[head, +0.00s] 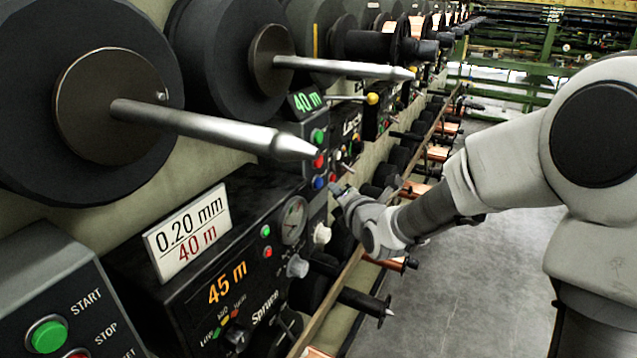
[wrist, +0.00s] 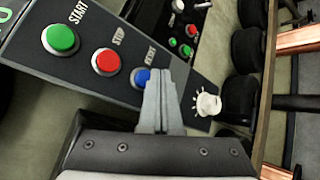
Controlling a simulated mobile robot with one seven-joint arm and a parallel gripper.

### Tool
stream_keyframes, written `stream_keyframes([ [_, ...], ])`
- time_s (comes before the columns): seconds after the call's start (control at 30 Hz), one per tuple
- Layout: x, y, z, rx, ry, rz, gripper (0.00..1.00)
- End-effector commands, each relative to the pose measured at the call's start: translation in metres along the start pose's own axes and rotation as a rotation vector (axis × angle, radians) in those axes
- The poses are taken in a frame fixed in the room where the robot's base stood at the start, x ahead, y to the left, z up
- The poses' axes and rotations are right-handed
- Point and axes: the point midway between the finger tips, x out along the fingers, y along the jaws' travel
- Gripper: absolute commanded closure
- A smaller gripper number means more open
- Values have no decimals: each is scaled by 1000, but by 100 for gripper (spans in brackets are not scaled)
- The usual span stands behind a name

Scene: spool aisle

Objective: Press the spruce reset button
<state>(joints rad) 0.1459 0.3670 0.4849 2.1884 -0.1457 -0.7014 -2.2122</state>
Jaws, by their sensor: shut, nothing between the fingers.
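The blue reset button (wrist: 140,78) is in the wrist view, at the end of a dark panel after the green start button (wrist: 61,40) and red stop button (wrist: 106,62). My gripper (wrist: 165,72) is shut and empty; its fingertips overlap the button's right side, and I cannot tell whether they touch it. In the head view my gripper (head: 337,188) is beside a blue button (head: 318,182) below a red and a green one. The word "Spruce" is on the dark unit (head: 265,308) with the orange 45 m display, nearer the camera.
A white knob (wrist: 208,104) is just right of my fingers. Large dark spools (head: 85,95) with metal spindles (head: 215,130) jut out over the panels. A nearer start/stop panel (head: 47,310) is at lower left. Grey floor (head: 470,280) on the right is open.

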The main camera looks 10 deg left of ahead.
Motion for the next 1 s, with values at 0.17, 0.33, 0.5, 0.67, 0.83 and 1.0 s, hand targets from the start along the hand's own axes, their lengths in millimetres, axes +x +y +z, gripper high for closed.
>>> stream_keyframes([
  [0.17, 0, 0, 0, 0, 0, 0, 100],
  [0.33, 0, 0, 0, 0, 0, 0, 100],
  [0.5, 0, 0, 0, 0, 0, 0, 100],
  [0.67, 2, 0, -2, -1, -1, 1, 100],
  [0.83, 6, 2, -5, -1, 0, 2, 100],
  [1.0, 6, 4, -5, 0, 0, 0, 100],
])
